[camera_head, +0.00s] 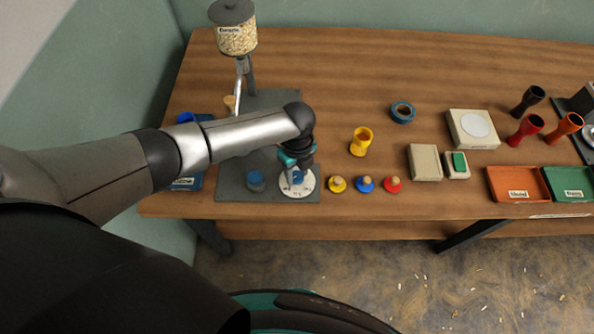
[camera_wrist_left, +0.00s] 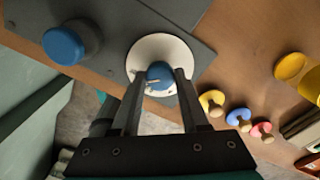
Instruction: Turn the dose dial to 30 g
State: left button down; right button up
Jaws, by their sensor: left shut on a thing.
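The dose dial is a white round plate (camera_head: 298,189) with small dark marks and a blue knob at its centre, on the front right part of a dark grey base plate (camera_head: 233,176). My left gripper (camera_head: 297,172) is over the dial from above, its fingers shut on the blue knob. In the left wrist view the two fingers stand on either side of the blue knob (camera_wrist_left: 161,74), above the white dial plate (camera_wrist_left: 150,48). The mark readings are too small to tell. My right gripper is not in view.
A blue button (camera_head: 256,180) stands left of the dial on the same base. A grain hopper (camera_head: 236,36) stands behind. Yellow, blue and red knobbed pieces (camera_head: 365,184) lie right of the dial, and a yellow goblet (camera_head: 361,141) behind them. Trays (camera_head: 517,184) lie far right.

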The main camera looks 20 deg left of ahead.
aim_at(298, 176)
pick_arm(q)
jog(key=shift+d, duration=0.1)
dwell(0.4)
jog(key=shift+c, duration=2.1)
grip_release()
jog(key=shift+r, duration=0.15)
notch_tip(298, 176, up, 15)
jog(key=p, duration=0.2)
jog(key=shift+s, duration=0.1)
